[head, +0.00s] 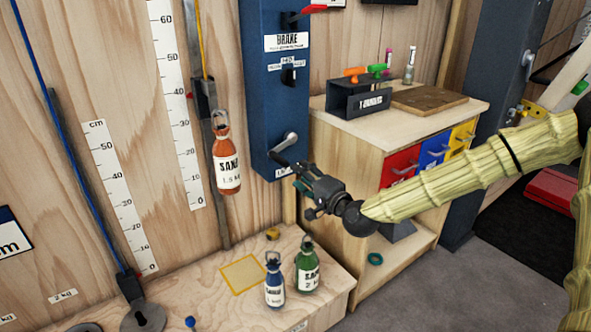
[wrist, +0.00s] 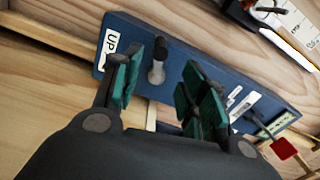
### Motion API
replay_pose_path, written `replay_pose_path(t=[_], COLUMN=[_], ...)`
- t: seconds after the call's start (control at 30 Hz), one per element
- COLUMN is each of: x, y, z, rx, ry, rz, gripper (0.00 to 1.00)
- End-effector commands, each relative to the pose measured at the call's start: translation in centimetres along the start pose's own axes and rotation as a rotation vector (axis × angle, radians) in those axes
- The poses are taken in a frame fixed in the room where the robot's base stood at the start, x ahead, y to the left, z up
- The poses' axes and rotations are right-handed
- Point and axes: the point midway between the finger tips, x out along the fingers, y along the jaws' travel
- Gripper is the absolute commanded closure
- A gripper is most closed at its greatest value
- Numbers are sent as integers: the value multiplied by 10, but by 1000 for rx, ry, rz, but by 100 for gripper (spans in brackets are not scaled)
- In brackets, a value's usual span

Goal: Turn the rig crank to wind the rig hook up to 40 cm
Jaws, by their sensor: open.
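The rig crank (head: 288,143) is a grey arm low on the blue rig panel (head: 262,105). In the wrist view the crank (wrist: 156,72) has a dark handle and appears between my fingers, near an "UP" label. My gripper (head: 301,180) is open just below and right of the crank, its green-padded fingers (wrist: 162,88) apart on either side in the picture. I cannot tell whether they touch the handle. The rig hook (head: 213,116) hangs below a dark slider (head: 204,96) near the scale's 40 mark. An orange sand bottle (head: 227,168) hangs from it.
A blue bottle (head: 274,282) and a green bottle (head: 307,266) stand on the wooden bench (head: 215,300) below. A wooden cabinet (head: 345,142) with a black holder (head: 357,101) on top stands right of the panel. A brake lever (head: 303,14) sits high on the panel.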

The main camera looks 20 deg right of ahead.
Motion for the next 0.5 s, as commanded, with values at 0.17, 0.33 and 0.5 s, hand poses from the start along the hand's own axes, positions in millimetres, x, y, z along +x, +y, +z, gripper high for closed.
replay_pose_path(t=[0.17, 0.33, 0.5], x=[16, 26, 32], y=[-6, -1, 2], z=[2, 4, 5], rx=[-197, -345, -389], ry=[-3, -5, -5], rz=[5, 2, -2], gripper=[58, 58, 58])
